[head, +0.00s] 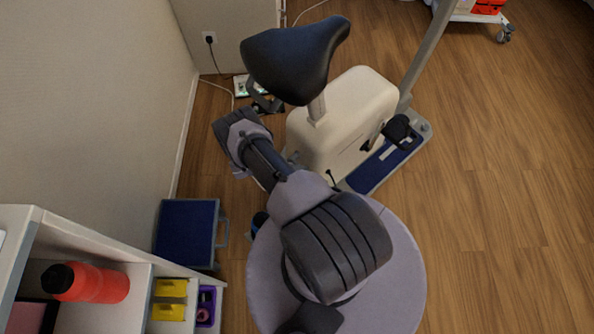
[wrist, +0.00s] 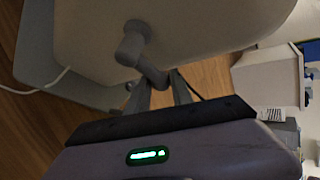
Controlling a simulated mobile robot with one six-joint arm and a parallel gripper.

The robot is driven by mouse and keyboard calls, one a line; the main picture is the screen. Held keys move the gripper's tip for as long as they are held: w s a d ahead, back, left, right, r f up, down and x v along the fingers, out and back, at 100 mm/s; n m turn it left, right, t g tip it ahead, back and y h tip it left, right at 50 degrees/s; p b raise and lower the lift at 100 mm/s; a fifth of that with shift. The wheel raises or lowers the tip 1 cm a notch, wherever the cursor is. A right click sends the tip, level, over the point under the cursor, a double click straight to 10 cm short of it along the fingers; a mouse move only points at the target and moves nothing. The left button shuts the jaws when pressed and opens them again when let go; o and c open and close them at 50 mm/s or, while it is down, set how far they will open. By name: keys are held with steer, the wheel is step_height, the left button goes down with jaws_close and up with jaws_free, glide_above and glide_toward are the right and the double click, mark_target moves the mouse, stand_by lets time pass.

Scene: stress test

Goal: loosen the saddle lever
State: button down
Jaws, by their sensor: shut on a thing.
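The exercise bike's dark saddle (head: 295,60) sits on a short pale post (head: 317,108) above the cream housing (head: 345,115). The saddle lever (wrist: 133,45) shows in the wrist view as a grey round stub with a bent arm, in front of the pale housing (wrist: 190,25). My gripper (wrist: 160,86) is shut on the end of the lever's arm, one finger on each side. In the head view my gripper (head: 264,100) is left of the housing, below the saddle, and the lever cannot be made out there.
A blue case (head: 187,230) lies on the floor by the wall. A cable runs by the wall socket (head: 210,38).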

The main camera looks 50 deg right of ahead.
steer(key=shift+w+d+r+n+g, duration=0.15)
steer(key=shift+r+n+g, duration=0.25)
steer(key=shift+r+g, duration=0.15)
steer(key=shift+w+r+g, duration=0.15)
steer(key=shift+g, duration=0.1)
steer(key=c, duration=1.2)
jaws_free()
steer(key=shift+d, duration=0.1)
steer(key=shift+o, duration=0.2)
steer(key=p+v, duration=0.2)
steer(key=v, duration=1.5)
steer(key=shift+r, duration=0.1)
